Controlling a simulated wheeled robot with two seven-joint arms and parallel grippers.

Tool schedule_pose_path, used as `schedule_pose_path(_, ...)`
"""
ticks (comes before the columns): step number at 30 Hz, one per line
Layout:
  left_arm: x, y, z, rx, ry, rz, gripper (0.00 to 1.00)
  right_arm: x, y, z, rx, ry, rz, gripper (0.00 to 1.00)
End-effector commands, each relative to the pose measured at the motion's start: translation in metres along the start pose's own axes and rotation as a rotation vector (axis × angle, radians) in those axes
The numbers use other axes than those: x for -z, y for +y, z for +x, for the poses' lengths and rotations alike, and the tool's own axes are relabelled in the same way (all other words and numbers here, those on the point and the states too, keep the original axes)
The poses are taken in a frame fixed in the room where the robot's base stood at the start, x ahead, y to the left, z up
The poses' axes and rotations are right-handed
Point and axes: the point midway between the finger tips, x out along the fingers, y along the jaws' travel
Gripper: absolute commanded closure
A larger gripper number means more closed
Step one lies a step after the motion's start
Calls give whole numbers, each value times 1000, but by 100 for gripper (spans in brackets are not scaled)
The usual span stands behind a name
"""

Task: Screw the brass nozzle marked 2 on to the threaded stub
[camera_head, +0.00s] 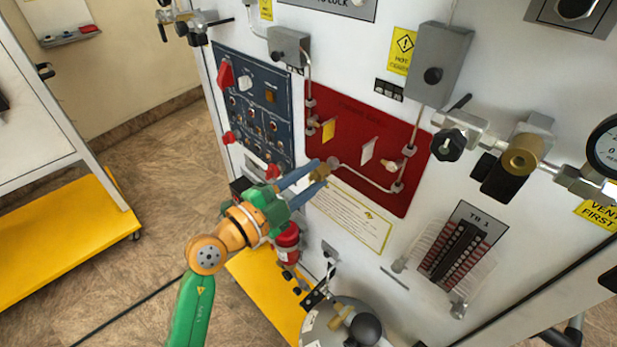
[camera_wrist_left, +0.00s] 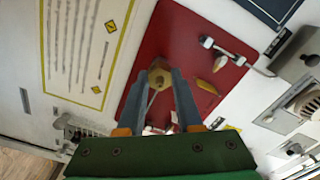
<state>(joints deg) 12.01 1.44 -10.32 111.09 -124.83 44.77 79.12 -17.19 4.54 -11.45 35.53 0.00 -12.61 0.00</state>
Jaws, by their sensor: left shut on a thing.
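My left gripper (camera_head: 320,172) reaches in from the left to the lower left edge of the red panel (camera_head: 395,125) on the white cabinet. It is shut on a small brass nozzle (camera_head: 318,173). In the left wrist view the brass nozzle (camera_wrist_left: 158,77) sits between the two blue-grey fingertips, in front of the red panel (camera_wrist_left: 200,20). The nozzle is at the end of a thin metal pipe (camera_head: 365,178). The threaded stub is hidden by the nozzle and fingers, and I cannot tell whether the threads are engaged. The mark on the nozzle is not readable. My right gripper is not in view.
A blue control panel (camera_head: 252,105) with red handles is left of the red panel. A red cylinder (camera_head: 287,243) stands below my left gripper. Valves with a brass fitting (camera_head: 522,155) and a gauge (camera_head: 607,148) project at the right. A round tank (camera_head: 345,335) is below.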

Motion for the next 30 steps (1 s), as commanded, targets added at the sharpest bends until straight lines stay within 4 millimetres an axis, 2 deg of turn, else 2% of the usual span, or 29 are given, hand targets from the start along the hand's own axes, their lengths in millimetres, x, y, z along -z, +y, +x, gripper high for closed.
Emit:
schedule_pose_path(17, 0, 0, 11, 0, 0, 11, 100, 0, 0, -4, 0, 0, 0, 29)
schedule_pose_path(22, 0, 0, 11, -5, 1, 280, 100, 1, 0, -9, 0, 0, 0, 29)
schedule_pose_path(30, 0, -1, 11, -4, 1, 350, 100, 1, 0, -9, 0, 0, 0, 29)
